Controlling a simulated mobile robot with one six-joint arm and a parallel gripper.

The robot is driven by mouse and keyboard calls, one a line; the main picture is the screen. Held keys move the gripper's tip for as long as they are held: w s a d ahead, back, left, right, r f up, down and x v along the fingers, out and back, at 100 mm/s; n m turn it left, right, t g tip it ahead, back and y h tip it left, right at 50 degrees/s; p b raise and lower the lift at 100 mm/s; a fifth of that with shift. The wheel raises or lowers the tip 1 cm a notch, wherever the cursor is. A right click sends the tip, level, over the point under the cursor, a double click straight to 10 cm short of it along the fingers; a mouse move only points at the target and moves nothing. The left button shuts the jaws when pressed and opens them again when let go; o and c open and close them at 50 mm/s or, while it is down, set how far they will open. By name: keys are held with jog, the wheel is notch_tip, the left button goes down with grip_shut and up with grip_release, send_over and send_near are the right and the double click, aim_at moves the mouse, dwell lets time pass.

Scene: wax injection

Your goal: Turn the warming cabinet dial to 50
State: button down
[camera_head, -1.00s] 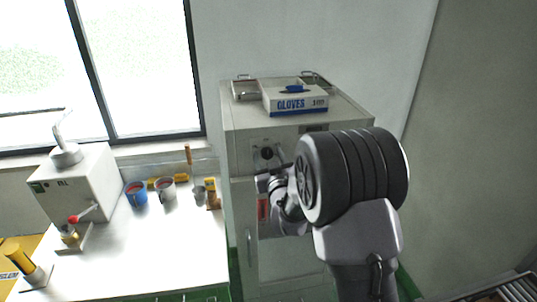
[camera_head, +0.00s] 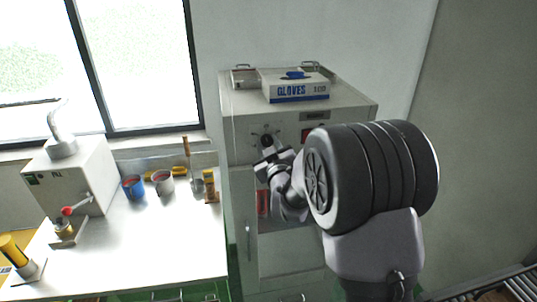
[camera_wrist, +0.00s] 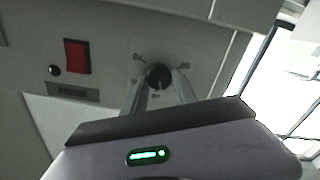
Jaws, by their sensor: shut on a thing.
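The warming cabinet (camera_head: 240,115) is a pale grey box standing right of the bench. Its dial (camera_head: 266,140) is a dark round knob on the upper front panel; it also shows in the wrist view (camera_wrist: 158,75). My gripper (camera_head: 268,157) is at the dial from the front, and in the wrist view my gripper (camera_wrist: 158,84) has one finger on each side of the knob, shut on it. Small marks are printed around the dial, too blurred to read surely. The fingers and wrist hide part of its lower scale.
A gloves box (camera_head: 297,90) and a metal tray (camera_head: 243,78) rest on the cabinet top. The bench (camera_head: 150,245) at left holds mugs, tools and a white machine (camera_head: 75,180).

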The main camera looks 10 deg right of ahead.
jog(key=n+b, duration=0.1)
jog(key=b, duration=0.1)
jog(key=n+b, duration=0.1)
jog(key=n, duration=0.1)
jog(key=n+b, duration=0.1)
jog(key=b, duration=0.1)
jog(key=shift+f+n+b, duration=0.25)
jog(key=shift+n+b, duration=0.05)
jog(key=shift+b, duration=0.05)
jog(key=n+b, duration=0.5)
jog(key=shift+a, duration=0.1)
jog(key=n+b, duration=0.3)
jog(key=n, duration=0.2)
jog(key=shift+n, duration=0.4)
jog(key=n+b, duration=0.1)
jog(key=n, duration=0.4)
jog(key=shift+b, duration=0.4)
jog(key=shift+n, duration=0.4)
jog(key=c, duration=1)
grip_release()
